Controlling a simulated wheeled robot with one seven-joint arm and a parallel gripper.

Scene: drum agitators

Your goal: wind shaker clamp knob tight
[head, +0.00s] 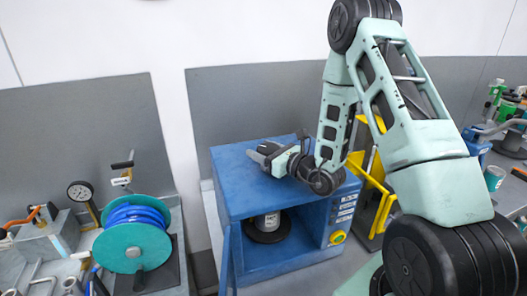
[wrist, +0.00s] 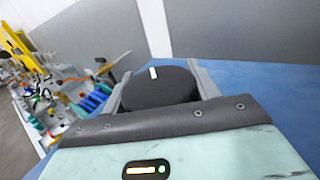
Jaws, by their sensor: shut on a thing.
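The shaker is a blue cabinet (head: 285,258) with an open front, and a can (head: 267,222) stands inside on a dark round base. The clamp knob (wrist: 158,88) is black and round with a white mark on its top, and it shows in the wrist view above the blue cabinet top. My gripper (head: 262,152) is over the cabinet top in the head view. In the wrist view its two grey fingers (wrist: 160,84) are shut on the knob, one on each side. The knob's lower part is hidden behind the gripper body.
A teal reel with blue hose (head: 133,238) stands left of the cabinet, near a pressure gauge (head: 80,192). A yellow frame (head: 372,185) stands close at the right. A grey panel (head: 255,100) rises behind. The blue door (head: 226,262) hangs open at the cabinet's left.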

